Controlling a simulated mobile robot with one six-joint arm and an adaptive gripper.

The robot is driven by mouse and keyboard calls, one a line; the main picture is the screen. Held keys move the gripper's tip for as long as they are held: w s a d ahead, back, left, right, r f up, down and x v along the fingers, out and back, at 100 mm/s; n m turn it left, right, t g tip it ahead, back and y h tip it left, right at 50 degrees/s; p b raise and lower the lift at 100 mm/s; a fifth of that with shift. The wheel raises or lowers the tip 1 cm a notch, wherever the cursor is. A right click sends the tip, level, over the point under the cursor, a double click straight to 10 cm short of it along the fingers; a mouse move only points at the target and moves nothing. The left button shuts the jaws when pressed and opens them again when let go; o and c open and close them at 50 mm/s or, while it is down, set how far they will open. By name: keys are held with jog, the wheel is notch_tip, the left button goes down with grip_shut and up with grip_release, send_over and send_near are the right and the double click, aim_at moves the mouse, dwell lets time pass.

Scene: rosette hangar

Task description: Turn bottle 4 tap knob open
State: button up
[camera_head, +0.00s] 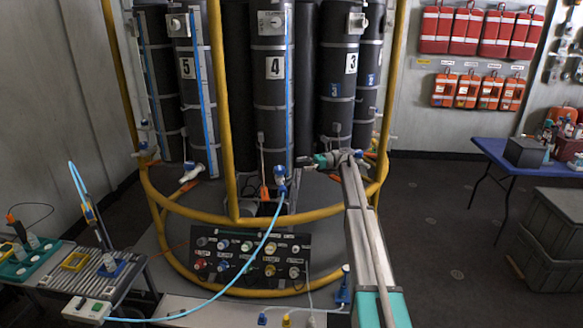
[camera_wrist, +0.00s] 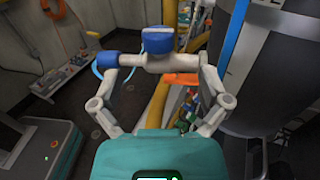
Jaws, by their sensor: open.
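Bottle 4 (camera_head: 274,100) is a tall dark Niskin-type cylinder with a white "4" label, at the middle of the head view. A tap with a blue knob (camera_head: 280,172) and a pale blue hose sits at its lower front. In the wrist view a white tap body (camera_wrist: 160,63) lies across the view, with a blue knob (camera_wrist: 158,40) on top and a blue end at left. My gripper (camera_wrist: 162,80) is open, its fingers on either side of the tap. It comes from the right in the head view (camera_head: 318,160). Whether the fingers touch the tap is unclear.
A yellow ring frame (camera_head: 233,120) surrounds the bottles, with an upright bar left of bottle 4. An orange lever (camera_wrist: 182,79) lies behind the tap in the wrist view. A control panel (camera_head: 250,258) is below. The blue table (camera_head: 510,160) stands at right.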

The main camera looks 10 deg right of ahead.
jog(key=d, duration=0.2)
jog(key=shift+w+d, duration=0.2)
jog(key=shift+d, duration=0.2)
jog(key=shift+s, duration=0.15)
